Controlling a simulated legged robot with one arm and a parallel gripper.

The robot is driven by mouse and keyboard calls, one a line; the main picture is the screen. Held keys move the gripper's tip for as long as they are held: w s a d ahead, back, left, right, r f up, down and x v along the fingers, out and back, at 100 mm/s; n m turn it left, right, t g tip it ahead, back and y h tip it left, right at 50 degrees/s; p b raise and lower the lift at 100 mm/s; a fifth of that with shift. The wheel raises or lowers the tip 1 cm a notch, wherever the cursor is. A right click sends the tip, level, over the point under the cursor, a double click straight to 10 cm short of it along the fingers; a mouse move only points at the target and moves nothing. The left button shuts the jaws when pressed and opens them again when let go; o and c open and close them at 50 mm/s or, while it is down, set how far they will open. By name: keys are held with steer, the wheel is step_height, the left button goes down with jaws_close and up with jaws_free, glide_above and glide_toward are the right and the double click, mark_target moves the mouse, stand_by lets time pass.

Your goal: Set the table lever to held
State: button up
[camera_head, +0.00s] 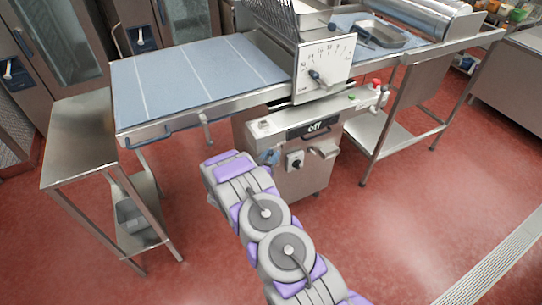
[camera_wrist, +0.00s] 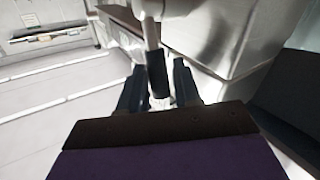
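The machine's blue table (camera_head: 190,77) with white lines extends to the left in the head view. A short metal lever (camera_head: 205,129) hangs from the rail along its front edge; I take it for the table lever. In the wrist view a pale lever with a dark grip (camera_wrist: 157,77) points down between the two dark fingers of my gripper (camera_wrist: 160,92). The fingers stand apart on either side of the grip, and contact is not clear. In the head view my gripper's fingers are hidden behind my purple and grey arm.
The control panel (camera_head: 297,122) and the dial plate with a pointer (camera_head: 322,72) stand right of the table. A steel side table (camera_head: 85,128) is at the left. A steel stand (camera_head: 405,122) is at the right. The red floor (camera_head: 430,215) is open at the right front.

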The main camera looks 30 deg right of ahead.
steer(key=shift+w+d, duration=0.2)
steer(key=shift+d, duration=0.35)
steer(key=shift+a, duration=0.15)
steer(key=shift+c, duration=0.2)
steer(key=shift+a, duration=0.15)
steer(key=c, duration=0.3)
jaws_close()
steer(key=shift+r, duration=0.1)
